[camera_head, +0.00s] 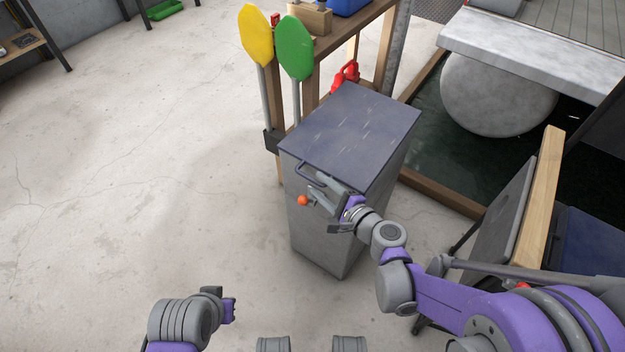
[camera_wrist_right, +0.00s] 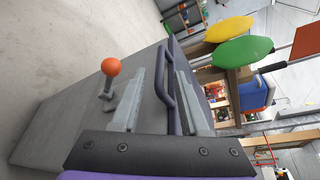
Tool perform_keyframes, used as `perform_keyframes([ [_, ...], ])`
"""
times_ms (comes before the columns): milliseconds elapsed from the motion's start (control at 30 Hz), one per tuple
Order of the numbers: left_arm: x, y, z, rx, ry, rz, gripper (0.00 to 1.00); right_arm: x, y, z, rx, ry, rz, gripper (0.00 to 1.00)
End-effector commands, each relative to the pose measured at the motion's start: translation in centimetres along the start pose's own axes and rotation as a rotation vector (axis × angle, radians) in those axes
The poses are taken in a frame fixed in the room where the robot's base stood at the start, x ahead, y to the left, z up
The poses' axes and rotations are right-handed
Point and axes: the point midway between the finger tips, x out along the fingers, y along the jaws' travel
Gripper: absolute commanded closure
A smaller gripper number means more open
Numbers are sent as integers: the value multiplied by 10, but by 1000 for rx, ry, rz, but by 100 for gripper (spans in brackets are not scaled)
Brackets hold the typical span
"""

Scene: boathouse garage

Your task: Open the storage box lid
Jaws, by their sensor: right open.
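The storage box (camera_head: 320,232) is a tall grey box on the floor, with a flat dark blue lid (camera_head: 350,130) lying shut on top. A dark bar handle (camera_head: 304,168) is at the lid's front edge; it also shows in the right wrist view (camera_wrist_right: 163,80). An orange ball knob (camera_head: 303,200) sticks out of the front face below it. My right gripper (camera_head: 315,188) is open at the box's front. In the right wrist view its fingers (camera_wrist_right: 160,90) lie on either side of the handle; contact cannot be told. My left gripper (camera_head: 230,308) is low over the floor, away from the box.
A yellow paddle (camera_head: 256,35) and a green paddle (camera_head: 295,48) stand upright against a wooden bench behind the box. A wood-edged dark pit with a large grey ball (camera_head: 497,95) lies to the right. A chair-like frame (camera_head: 497,225) stands nearer. The left floor is clear.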

Motion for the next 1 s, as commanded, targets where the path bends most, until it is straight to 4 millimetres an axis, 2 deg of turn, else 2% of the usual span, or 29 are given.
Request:
perform_keyframes([
  [100,5,0,1,0,-1,0,100,20,1,0,0,-2,1,55],
  [233,6,0,1,0,-1,0,100,32,0,0,0,0,0,55],
  [600,7,0,1,0,-1,0,100,37,0,0,-1,0,0,55],
  [833,7,0,1,0,-1,0,100,36,0,0,-1,1,0,97],
  [867,7,0,1,0,-1,0,100,36,0,0,-1,1,0,100],
  [1000,7,0,1,0,-1,0,100,36,0,0,-1,1,0,100],
])
